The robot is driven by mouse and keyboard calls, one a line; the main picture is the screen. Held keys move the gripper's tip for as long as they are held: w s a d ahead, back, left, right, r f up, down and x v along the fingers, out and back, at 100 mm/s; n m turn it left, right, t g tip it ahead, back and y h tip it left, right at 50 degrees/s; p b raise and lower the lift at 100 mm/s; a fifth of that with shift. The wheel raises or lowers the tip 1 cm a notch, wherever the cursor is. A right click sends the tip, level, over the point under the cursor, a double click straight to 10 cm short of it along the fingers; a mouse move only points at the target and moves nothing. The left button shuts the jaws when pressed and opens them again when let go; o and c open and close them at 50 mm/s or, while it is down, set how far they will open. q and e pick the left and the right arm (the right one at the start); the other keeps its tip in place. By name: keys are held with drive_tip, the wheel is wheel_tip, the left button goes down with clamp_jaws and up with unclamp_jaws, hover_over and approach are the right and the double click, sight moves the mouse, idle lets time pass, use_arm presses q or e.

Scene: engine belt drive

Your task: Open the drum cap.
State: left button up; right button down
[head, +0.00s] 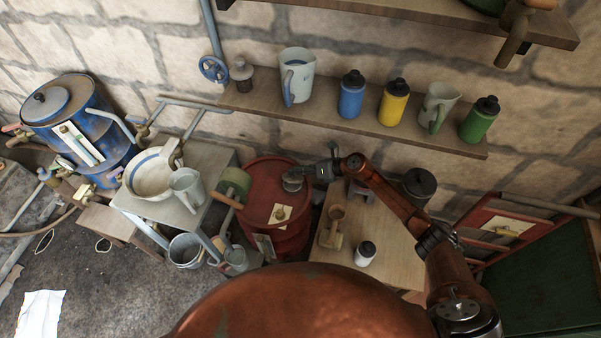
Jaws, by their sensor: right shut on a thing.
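A red drum (256,198) stands at the middle of the head view, with a paper label on its top. A small round grey cap (292,184) is at the right side of the drum's top. My right gripper (303,176) reaches in from the right and is shut on the cap. The fingers partly hide the cap, and I cannot tell whether it is seated on the drum or lifted. My left gripper is not in view.
A wooden table (385,235) right of the drum holds a wooden scoop-like tool and a white bottle (365,253). A shelf (330,122) with jugs and coloured bottles runs above. A metal table (205,160) with a basin stands left.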

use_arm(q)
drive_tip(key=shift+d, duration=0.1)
use_arm(e)
drive_tip(key=shift+d+f, duration=0.15)
drive_tip(key=shift+d, duration=0.1)
drive_tip(key=c, duration=1.8)
unclamp_jaws()
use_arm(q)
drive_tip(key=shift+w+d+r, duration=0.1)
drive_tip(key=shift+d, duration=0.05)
use_arm(e)
drive_tip(key=shift+w, duration=0.2)
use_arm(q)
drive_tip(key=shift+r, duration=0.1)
use_arm(e)
drive_tip(key=shift+d, duration=0.35)
drive_tip(key=shift+s+d+r, duration=0.2)
drive_tip(key=shift+d+r, duration=0.05)
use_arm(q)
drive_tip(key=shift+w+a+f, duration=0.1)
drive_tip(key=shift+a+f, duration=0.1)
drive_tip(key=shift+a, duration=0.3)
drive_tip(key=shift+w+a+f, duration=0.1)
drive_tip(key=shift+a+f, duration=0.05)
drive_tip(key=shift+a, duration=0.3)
use_arm(e)
drive_tip(key=v, duration=1.1)
drive_tip(key=shift+a+r, duration=0.1)
drive_tip(key=shift+r, duration=0.05)
